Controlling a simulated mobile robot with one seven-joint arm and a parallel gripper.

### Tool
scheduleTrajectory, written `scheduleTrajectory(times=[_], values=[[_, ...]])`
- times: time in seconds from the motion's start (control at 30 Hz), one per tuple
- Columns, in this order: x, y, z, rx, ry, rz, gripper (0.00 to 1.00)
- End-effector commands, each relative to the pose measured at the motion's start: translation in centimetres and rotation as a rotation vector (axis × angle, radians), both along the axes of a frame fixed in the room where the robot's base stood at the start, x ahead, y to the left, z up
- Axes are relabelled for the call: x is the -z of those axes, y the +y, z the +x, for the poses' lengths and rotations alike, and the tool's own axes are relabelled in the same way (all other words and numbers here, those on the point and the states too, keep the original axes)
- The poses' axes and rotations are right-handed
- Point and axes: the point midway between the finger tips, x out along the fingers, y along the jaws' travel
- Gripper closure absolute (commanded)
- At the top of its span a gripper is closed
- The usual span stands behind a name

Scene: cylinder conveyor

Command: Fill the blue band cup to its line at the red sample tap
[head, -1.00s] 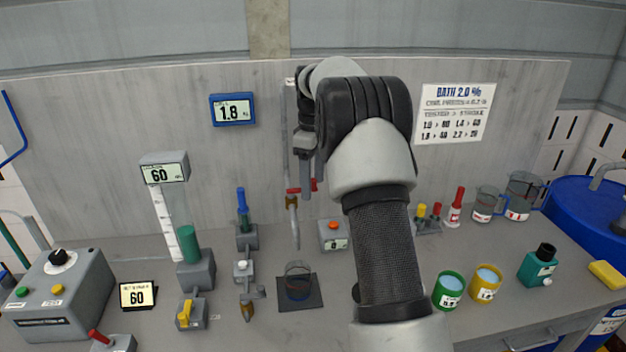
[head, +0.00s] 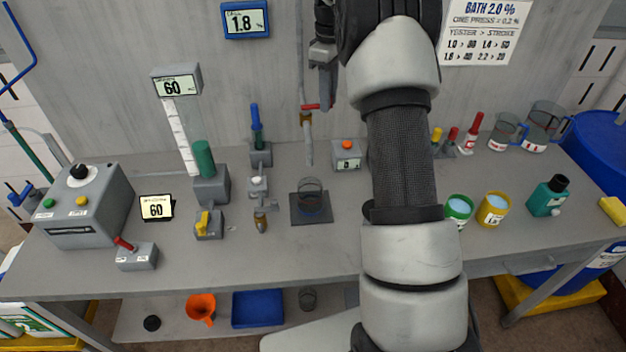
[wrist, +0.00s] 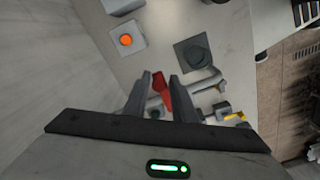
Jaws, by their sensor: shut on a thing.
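The clear cup with a blue band (head: 312,205) stands upright on a dark square pad (head: 326,220) below the tap spout (head: 309,155). Its water level is too small to tell. The cup also shows faintly on its pad in the wrist view (wrist: 194,54). The red tap handle (head: 311,107) sits on a brass valve on a thin wall pipe. My gripper (head: 323,92) reaches down at this handle from above. In the wrist view my gripper (wrist: 160,88) is shut on the red handle (wrist: 161,92), which shows between the fingers.
A grey box with an orange button (head: 346,145) stands right of the spout. The blue-handled tap (head: 256,125) and a brass nozzle (head: 261,222) are to the left. Green (head: 459,209) and yellow (head: 493,208) cups stand right of my arm. The bench front is clear.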

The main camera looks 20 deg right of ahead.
Motion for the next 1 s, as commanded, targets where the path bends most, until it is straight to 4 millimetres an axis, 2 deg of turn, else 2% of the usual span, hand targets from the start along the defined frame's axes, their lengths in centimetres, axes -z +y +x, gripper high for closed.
scheduleTrajectory(times=[0.17, 0.83, 1.0], values=[[-0.2, -0.1, 0.1, 0.028, -0.011, -0.005, 0.95], [-0.4, 1.6, -2.9, 0.620, -0.012, -0.002, 0.95], [-0.3, 1.7, -3.1, 0.670, -0.010, -0.002, 0.95]])
